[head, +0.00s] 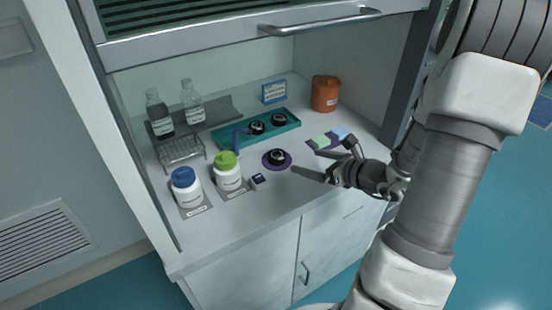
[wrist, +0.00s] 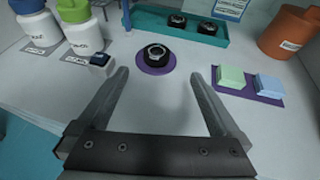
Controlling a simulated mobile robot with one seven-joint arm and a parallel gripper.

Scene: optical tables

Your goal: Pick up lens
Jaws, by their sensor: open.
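A black round lens (head: 277,156) sits on a round purple mat (head: 288,163) near the middle of the worktop. In the wrist view the lens (wrist: 156,53) shows a silver ring and lies ahead of my gripper, roughly centred between the fingers, with the purple mat (wrist: 143,68) around it. Two similar black lenses (wrist: 178,20) (wrist: 208,27) sit in a teal tray (head: 228,141) behind it. My gripper (head: 320,161) is open and empty, to the right of the lens in the head view. Its two fingers (wrist: 157,82) are spread wide and apart from the lens.
White bottles with a blue cap (head: 187,191) and a green cap (head: 229,177) stand left, near a small dark-topped box (head: 259,181). Green and blue blocks (wrist: 231,78) lie right on a purple mat. An orange jar (head: 325,94) stands behind. A raised sash with handle (head: 320,22) hangs above.

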